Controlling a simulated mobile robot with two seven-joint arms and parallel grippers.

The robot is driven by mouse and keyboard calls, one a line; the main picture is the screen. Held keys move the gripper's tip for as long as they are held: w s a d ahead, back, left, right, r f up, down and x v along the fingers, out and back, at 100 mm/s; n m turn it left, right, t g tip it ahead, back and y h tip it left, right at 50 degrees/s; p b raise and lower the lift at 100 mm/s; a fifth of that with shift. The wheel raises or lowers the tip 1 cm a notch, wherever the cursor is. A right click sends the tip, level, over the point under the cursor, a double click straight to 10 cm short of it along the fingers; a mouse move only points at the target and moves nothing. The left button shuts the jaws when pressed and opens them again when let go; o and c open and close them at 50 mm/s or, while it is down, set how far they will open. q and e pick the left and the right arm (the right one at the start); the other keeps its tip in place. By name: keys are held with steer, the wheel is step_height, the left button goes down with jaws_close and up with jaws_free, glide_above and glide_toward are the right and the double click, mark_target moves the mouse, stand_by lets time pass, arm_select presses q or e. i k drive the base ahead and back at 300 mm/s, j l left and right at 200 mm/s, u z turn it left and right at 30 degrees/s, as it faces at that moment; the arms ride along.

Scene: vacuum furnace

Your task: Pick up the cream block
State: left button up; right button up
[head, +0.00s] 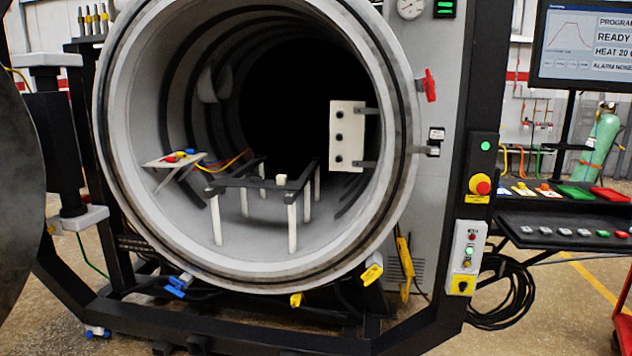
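A small cream block (281,180) sits on the dark bar of the rack (247,183) inside the open round furnace chamber. The rack stands on several pale legs on the chamber floor. A larger upright cream plate (347,136) with dark holes is mounted at the chamber's right side. Neither of my grippers shows in the head view.
The chamber's thick round rim (124,200) surrounds the opening. A small shelf (174,160) with coloured connectors and wires is inside at left. Yellow clamps (372,273) sit along the lower rim. A control post (481,185) and a dark tray table (560,228) stand at right.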

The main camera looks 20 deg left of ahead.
mark_target(282, 179)
steer(key=u, duration=0.9)
steer(key=i+j+z, duration=0.1)
steer(key=z, duration=0.3)
steer(key=i+j+z, duration=0.15)
steer(key=z, duration=0.25)
steer(key=i+j+z, duration=0.1)
steer(key=j+z, duration=0.15)
steer(key=z, duration=0.15)
steer(key=i+j+z, duration=0.25)
steer(key=j, duration=0.25)
steer(key=j+z, duration=0.2)
steer(key=j, duration=0.35)
steer(key=j+z, duration=0.2)
steer(key=j, duration=0.9)
steer(key=i, duration=0.05)
